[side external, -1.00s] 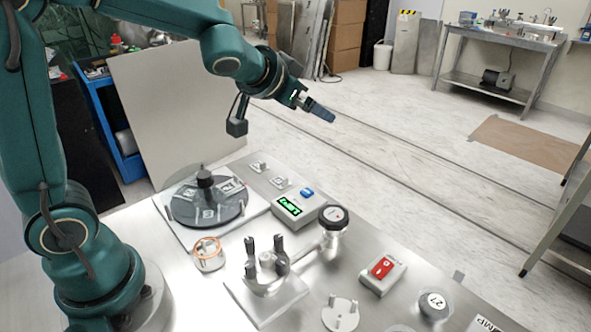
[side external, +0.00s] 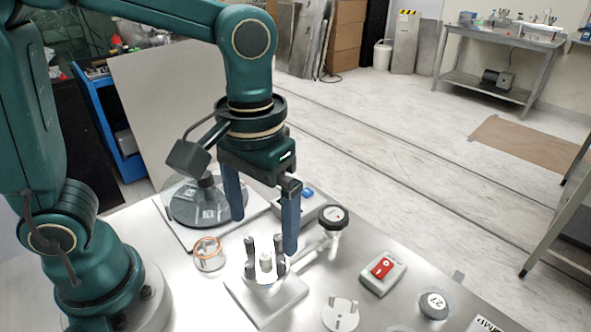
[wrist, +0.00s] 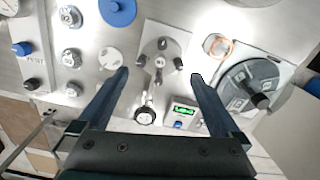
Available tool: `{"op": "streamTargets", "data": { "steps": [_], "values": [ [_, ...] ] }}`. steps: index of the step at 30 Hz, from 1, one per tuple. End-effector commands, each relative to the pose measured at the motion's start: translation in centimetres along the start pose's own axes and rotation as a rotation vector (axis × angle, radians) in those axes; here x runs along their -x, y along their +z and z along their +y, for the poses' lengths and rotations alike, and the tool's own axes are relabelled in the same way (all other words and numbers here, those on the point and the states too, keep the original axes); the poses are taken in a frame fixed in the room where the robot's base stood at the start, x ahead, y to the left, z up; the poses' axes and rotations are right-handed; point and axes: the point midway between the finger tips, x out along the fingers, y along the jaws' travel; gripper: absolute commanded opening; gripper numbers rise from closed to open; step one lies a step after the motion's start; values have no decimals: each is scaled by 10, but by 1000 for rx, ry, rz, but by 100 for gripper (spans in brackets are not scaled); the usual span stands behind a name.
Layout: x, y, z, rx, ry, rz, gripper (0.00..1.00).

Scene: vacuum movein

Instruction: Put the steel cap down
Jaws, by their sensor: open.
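My gripper (side external: 264,235) points down, open and empty, above a fixture (side external: 262,303) with dark upright posts around a pale steel-coloured round piece (side external: 266,262). That piece may be the steel cap; I cannot tell for certain. In the wrist view the fingers of my gripper (wrist: 159,73) are wide apart, one to each side of the fixture (wrist: 166,30), with the round piece (wrist: 159,62) between its posts. The fingertips look higher than the piece and touch nothing that I can see.
A black-rimmed gauge (side external: 334,217) stands close right of the fixture. A clear ring with an orange rim (side external: 209,254) and a dark round plate (side external: 188,209) are on the left. A red switch box (side external: 383,273) and a pegged disc (side external: 340,314) are to the right.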

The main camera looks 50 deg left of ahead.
Motion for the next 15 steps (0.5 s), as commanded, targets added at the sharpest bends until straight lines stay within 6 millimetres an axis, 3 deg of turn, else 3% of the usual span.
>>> {"op": "streamTargets", "data": {
  "steps": [15],
  "values": [
    [-53,0,-1,1,-4,-3,100]
  ]
}}
